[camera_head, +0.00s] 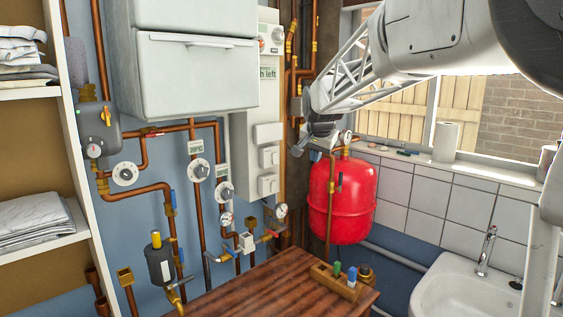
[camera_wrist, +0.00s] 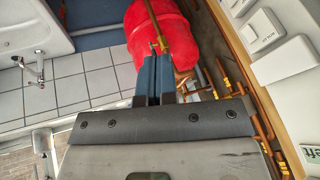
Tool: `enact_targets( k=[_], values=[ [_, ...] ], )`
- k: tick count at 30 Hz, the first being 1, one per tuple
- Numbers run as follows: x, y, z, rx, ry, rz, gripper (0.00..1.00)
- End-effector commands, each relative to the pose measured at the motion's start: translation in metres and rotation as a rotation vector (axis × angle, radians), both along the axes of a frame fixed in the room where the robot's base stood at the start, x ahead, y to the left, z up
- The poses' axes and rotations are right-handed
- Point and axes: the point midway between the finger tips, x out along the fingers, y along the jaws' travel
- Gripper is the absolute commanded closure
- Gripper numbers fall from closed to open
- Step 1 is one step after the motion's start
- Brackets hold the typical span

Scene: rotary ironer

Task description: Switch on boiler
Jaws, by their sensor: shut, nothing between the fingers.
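A pale grey boiler-like cabinet (camera_head: 195,75) hangs on the blue wall at upper left. A tall white panel (camera_head: 240,150) stands right beside it, with a round dial (camera_head: 277,34) near its top and several white switch plates (camera_head: 268,157) lower down. A switch plate (camera_wrist: 264,30) also shows at the right of the wrist view; its small print is not legible. My gripper (camera_head: 299,150) hangs right of the panel, in front of the red tank's upper left side. In the wrist view, my gripper (camera_wrist: 154,62) has its dark fingers together and empty, apart from the switches.
A red tank (camera_head: 343,205) stands behind my gripper. Copper pipes (camera_head: 197,145) with valves and gauges cover the wall at left. A wooden table (camera_head: 235,293) bears a small block with coloured pegs. A white sink (camera_head: 465,285) is at lower right. White shelves (camera_head: 75,150) stand at far left.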

Motion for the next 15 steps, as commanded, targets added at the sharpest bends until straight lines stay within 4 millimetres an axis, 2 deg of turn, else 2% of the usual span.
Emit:
enact_targets(
  k=[3,15],
  values=[
    [0.025,0.009,-0.001,0.013,-0.009,-0.017,1.00],
    [0.101,0.041,-0.003,0.065,-0.049,-0.078,1.00]
  ],
)
